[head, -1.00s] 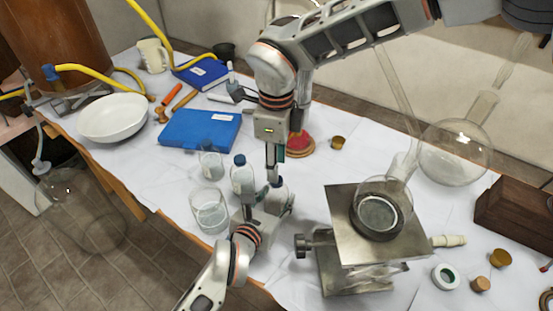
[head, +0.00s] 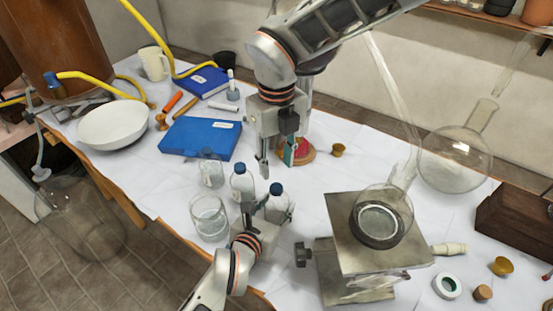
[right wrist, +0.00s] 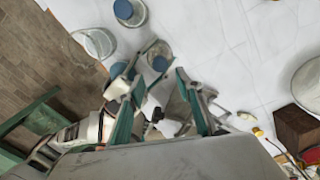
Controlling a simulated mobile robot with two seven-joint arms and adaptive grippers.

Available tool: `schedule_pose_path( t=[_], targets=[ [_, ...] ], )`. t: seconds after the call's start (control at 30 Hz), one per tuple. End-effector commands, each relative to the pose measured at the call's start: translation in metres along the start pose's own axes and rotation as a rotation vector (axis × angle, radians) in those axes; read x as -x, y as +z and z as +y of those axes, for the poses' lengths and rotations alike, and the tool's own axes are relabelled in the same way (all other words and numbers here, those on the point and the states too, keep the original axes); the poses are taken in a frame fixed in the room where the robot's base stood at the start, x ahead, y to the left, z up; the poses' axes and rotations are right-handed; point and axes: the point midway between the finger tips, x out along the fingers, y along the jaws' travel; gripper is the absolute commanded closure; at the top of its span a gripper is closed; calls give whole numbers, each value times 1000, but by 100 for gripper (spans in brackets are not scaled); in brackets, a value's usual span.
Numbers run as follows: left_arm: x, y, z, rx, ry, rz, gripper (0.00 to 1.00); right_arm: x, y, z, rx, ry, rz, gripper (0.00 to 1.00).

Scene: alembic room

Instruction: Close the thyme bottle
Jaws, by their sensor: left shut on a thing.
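My left gripper (head: 264,214) is shut on a clear bottle with a blue cap (head: 277,189), near the table's front edge. The bottle is upright, with the cap on its mouth; the gripper hides part of its body. The cap also shows in the right wrist view (right wrist: 160,63). My right gripper (head: 276,160) is open and empty above the bottle, apart from the cap. A second blue-capped bottle (head: 242,184) stands just to the left. I cannot read a label on either bottle.
A glass beaker (head: 209,217) and a small clear jar (head: 211,172) stand left of the bottles. A metal lab jack (head: 345,230) bearing a glass flask stands to the right. A blue case (head: 200,137) lies behind. White table is clear between bottles and jack.

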Motion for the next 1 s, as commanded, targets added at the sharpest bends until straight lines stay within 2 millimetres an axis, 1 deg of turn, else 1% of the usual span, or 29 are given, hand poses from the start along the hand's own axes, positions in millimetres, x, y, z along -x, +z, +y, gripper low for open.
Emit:
schedule_pose_path(
  t=[0.4, 0.5, 0.7, 0.97, 1.0],
  targets=[
    [0, -1, 0, 0, 0, 2, 100, -57, -1, 1, 2, 0, 3, 64],
    [0, -1, 0, 0, 0, 2, 100, -67, -1, 0, 2, -1, 3, 64],
    [0, -1, 0, 0, 0, 2, 100, -77, 0, 0, 1, 0, 1, 64],
    [0, -1, 0, 0, 0, 2, 100, -77, 0, 0, 1, 0, 1, 64],
    [0, -1, 0, 0, 0, 2, 100, -77, 0, 0, 1, 0, 1, 75]
  ],
)
